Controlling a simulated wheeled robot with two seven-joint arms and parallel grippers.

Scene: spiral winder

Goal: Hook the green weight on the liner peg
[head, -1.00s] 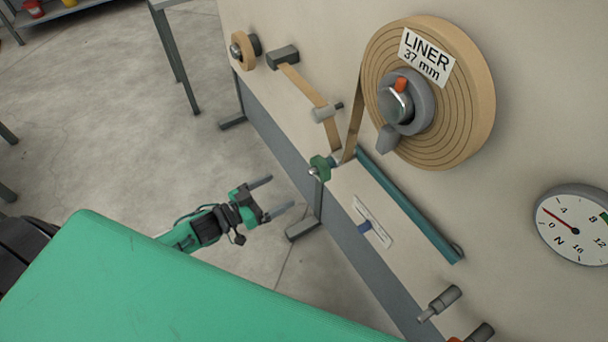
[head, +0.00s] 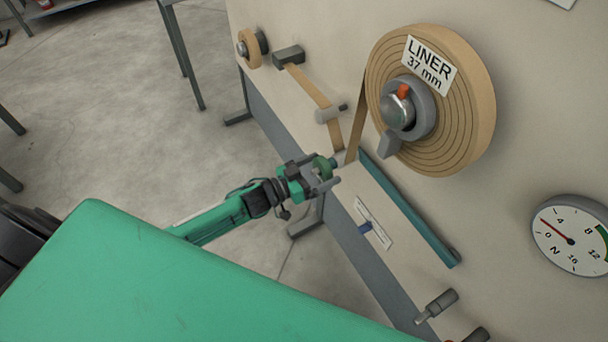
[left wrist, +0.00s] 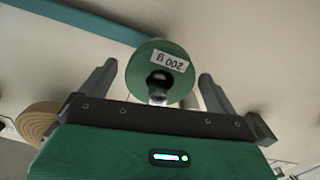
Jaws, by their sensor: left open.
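The green weight (head: 321,167) sits at the upper end of the teal rail on the machine panel, partly hidden by my left gripper (head: 332,173). In the left wrist view it is a round green disc (left wrist: 148,88) with an upside-down "200 g" label, between my two open fingers (left wrist: 158,85). Gaps show on both sides of the disc. A grey peg (head: 438,304) sticks out of the panel at lower right, with another grey peg (head: 478,336) below it, cut by the frame edge. I cannot tell which is the liner peg. My right gripper is not in view.
The liner roll (head: 475,120), labelled "LINER 37 mm", is above right of my gripper, with its tape running down. The teal rail (head: 415,215) slopes down right beside a white label with a blue pointer. A dial (head: 572,238) is at far right.

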